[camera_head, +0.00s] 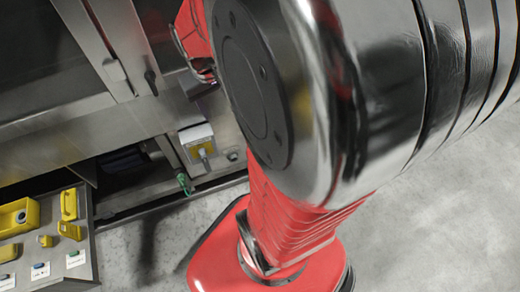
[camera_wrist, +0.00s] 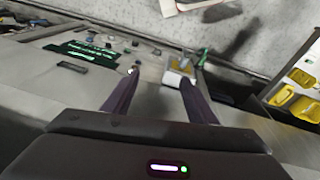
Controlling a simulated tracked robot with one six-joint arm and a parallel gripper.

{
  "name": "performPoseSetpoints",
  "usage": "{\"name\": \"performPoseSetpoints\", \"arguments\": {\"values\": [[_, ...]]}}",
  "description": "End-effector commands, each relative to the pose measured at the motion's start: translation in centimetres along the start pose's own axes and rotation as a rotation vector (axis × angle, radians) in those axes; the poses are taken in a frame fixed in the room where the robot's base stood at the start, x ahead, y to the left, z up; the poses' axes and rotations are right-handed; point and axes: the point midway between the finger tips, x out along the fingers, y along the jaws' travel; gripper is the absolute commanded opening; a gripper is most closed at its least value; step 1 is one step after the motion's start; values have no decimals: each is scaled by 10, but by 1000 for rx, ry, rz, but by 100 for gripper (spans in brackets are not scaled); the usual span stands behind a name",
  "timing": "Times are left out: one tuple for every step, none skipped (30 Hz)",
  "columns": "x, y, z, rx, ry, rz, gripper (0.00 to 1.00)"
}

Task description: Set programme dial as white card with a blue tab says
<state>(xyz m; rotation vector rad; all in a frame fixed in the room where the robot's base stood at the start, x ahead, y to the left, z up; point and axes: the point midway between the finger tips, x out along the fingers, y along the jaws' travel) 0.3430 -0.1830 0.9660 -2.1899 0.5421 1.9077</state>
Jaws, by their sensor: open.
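My gripper (camera_wrist: 158,76) shows in the wrist view with two dark fingers apart and nothing between them. Beyond the fingers is the washer's metal panel, with a dark display (camera_wrist: 85,52) with green text at the left. Several small dark knobs or buttons sit around the display; which one is the programme dial is too small to tell. In the head view, a small white card with a blue tab (camera_head: 40,270) lies on the grey cart top at the lower left. Its writing is too small to read.
The grey cart top (camera_head: 88,235) holds yellow containers (camera_head: 17,217) and another white card (camera_head: 75,259). A pale box with a yellow front (camera_head: 198,143) sticks out from the washer, near a green-handled part (camera_head: 184,184). Bare concrete floor (camera_head: 440,215) lies at the right.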

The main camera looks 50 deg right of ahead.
Motion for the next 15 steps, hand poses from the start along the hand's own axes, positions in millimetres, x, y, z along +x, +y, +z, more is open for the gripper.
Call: {"name": "performPoseSetpoints", "arguments": {"values": [[-12,-11,1,-23,28,-8,52],[-19,-18,2,-35,41,-13,52],[-27,-25,4,-50,57,-20,52],[-33,-31,6,-62,69,-25,52],[-38,-36,8,-74,81,-31,52],[-46,-44,10,-90,99,-38,52],[-52,-49,12,-102,112,-45,52],[-58,-55,15,-114,124,-51,52],[-65,-62,18,-130,140,-60,52],[-70,-67,21,-141,151,-67,52],[-76,-72,24,-154,164,-74,52],[-83,-79,28,-170,181,-84,52],[-88,-84,32,-182,193,-91,52],[-93,-88,35,-194,205,-99,52],[-99,-94,40,-210,221,-110,52]]}}
